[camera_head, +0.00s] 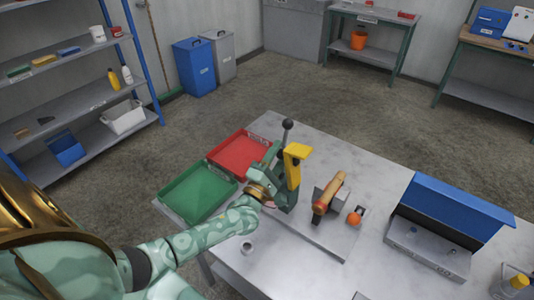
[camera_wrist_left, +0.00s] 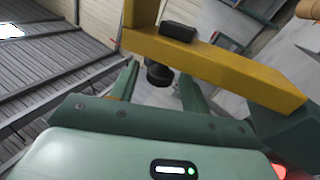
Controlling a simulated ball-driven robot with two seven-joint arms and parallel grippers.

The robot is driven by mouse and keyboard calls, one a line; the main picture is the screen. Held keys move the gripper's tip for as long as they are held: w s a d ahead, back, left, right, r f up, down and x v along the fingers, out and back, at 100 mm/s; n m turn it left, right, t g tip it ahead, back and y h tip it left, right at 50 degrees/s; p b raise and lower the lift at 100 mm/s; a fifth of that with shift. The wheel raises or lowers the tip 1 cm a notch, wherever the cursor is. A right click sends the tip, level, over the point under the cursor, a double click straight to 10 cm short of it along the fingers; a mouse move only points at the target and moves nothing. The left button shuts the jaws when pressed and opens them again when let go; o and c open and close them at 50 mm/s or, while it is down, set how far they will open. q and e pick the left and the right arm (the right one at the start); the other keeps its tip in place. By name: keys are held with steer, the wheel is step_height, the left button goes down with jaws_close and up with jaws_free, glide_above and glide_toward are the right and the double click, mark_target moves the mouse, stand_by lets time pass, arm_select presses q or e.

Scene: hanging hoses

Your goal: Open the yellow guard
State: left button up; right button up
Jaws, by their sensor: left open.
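The yellow guard (camera_head: 297,152) is on the green bench device (camera_head: 287,194) near the middle of the table in the head view. In the left wrist view the guard (camera_wrist_left: 225,70) is a yellow bar crossing in front of my fingers, with a small black block (camera_wrist_left: 178,31) on it. My left gripper (camera_head: 268,162) is beside the guard, to its left. In the left wrist view the left gripper (camera_wrist_left: 158,76) is open, with a dark round part seen between its fingers. I cannot tell whether a finger touches the guard. My right gripper is not in view.
A red tray (camera_head: 238,153) and a green tray (camera_head: 197,193) lie left of the device. A lever with a dark knob (camera_head: 288,124) rises behind. An orange-handled tool (camera_head: 329,193), an orange ball (camera_head: 354,219) and a blue-lidded box (camera_head: 455,207) are to the right.

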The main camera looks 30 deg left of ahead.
arm_select(q)
steer(key=b+v, duration=0.1)
steer(key=v, duration=1.4)
steer(key=shift+s, duration=0.3)
steer(key=shift+f, duration=0.15)
